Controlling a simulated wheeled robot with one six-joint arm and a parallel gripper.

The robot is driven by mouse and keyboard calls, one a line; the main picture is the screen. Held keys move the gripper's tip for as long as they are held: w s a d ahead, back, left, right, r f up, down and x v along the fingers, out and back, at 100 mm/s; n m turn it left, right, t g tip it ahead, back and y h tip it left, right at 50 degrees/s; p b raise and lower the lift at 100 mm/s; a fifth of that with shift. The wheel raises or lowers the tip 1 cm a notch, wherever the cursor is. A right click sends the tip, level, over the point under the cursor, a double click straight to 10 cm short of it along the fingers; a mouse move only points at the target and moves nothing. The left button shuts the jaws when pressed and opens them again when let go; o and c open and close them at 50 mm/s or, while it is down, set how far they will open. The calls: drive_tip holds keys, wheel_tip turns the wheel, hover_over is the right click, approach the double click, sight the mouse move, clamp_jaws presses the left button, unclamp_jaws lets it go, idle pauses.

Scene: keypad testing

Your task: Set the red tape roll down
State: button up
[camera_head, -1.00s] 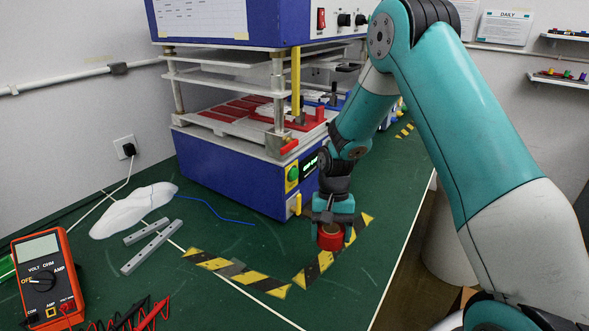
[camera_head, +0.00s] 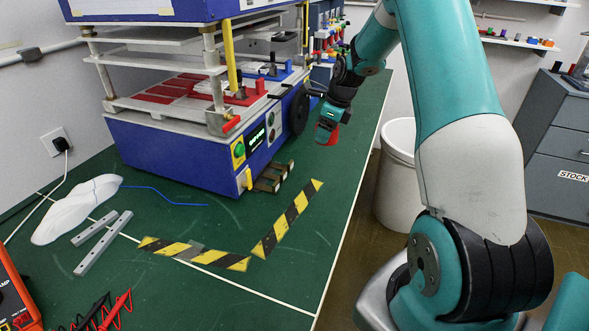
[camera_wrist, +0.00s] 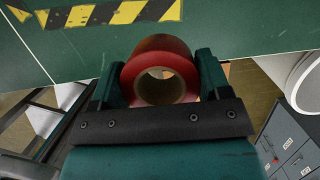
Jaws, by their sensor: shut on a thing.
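The red tape roll (camera_wrist: 160,72) is between the two fingers of my gripper (camera_wrist: 160,80) in the wrist view, its round hole facing the camera. In the head view my gripper (camera_head: 328,133) is shut on the roll (camera_head: 327,137), which shows as a small red patch at the fingertips. The gripper is tilted and held above the right part of the green table (camera_head: 340,180), near its right edge. The roll looks clear of the table top.
A blue press machine (camera_head: 180,155) stands at the table's back. Yellow-black tape strips (camera_head: 287,218) mark the table. A white bin (camera_head: 398,180) stands on the floor beyond the right edge. A grey cabinet (camera_head: 560,130) is farther right. Metal bars (camera_head: 103,243) lie at left.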

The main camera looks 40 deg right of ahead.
sight(319, 190)
wheel_tip(319, 190, down, 19)
drive_tip(key=shift+f+p, duration=0.1)
drive_tip(key=shift+p, duration=1.05)
drive_tip(key=shift+f, duration=0.1)
drive_tip(key=o, duration=1)
drive_tip(key=shift+c, duration=0.2)
